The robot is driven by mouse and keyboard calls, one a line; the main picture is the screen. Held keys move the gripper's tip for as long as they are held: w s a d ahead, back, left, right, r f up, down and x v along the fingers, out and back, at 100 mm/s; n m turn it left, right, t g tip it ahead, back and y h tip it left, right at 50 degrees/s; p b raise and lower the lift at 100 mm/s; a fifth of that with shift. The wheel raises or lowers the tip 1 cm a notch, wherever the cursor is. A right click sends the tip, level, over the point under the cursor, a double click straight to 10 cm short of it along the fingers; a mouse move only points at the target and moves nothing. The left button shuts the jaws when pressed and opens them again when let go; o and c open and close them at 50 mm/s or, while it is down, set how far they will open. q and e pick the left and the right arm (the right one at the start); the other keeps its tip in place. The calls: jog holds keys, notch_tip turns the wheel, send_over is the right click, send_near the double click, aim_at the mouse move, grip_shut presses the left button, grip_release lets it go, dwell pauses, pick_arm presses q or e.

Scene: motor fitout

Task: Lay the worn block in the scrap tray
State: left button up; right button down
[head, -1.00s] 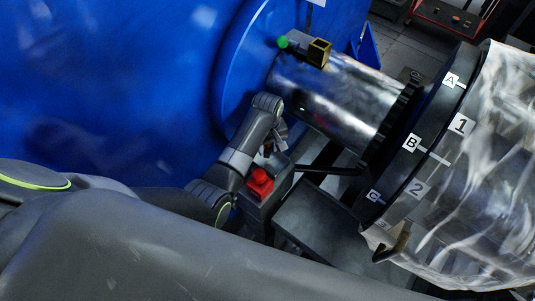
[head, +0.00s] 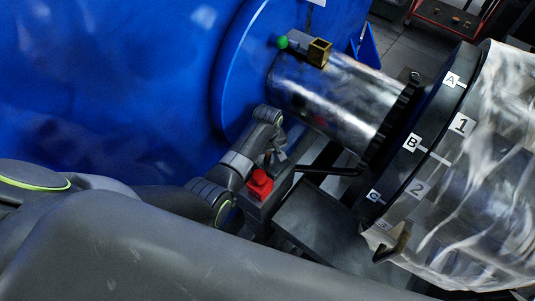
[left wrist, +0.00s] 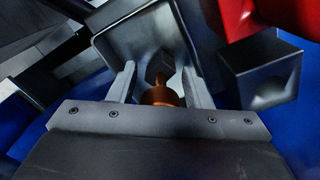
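My left gripper (left wrist: 160,82) shows in the left wrist view with its two pale fingers apart. It also shows small in the head view (head: 275,152), low beside the shaft. Between the fingers is a small dark block (left wrist: 158,66) with a copper-coloured round part nearer the wrist. A gap shows between it and the left finger; contact at the right finger is hard to tell. A grey open tray (left wrist: 108,42) lies beyond the fingers, and the block appears over or inside it. Whether it rests on the tray floor cannot be told. My right gripper is not in view.
A red part (head: 260,184) sits close beside the gripper. A metal shaft (head: 335,95) carries a brass holder (head: 319,52) and a green ball (head: 282,42). A large lettered ring (head: 420,140) stands at right, and a blue housing (head: 110,90) fills the left.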

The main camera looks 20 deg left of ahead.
pick_arm(q)
jog(key=shift+o, duration=0.4)
jog(key=shift+r, duration=0.25)
notch_tip(320, 180, up, 12)
jog(key=shift+f, duration=0.1)
jog(key=shift+f, duration=0.1)
dwell(0.5)
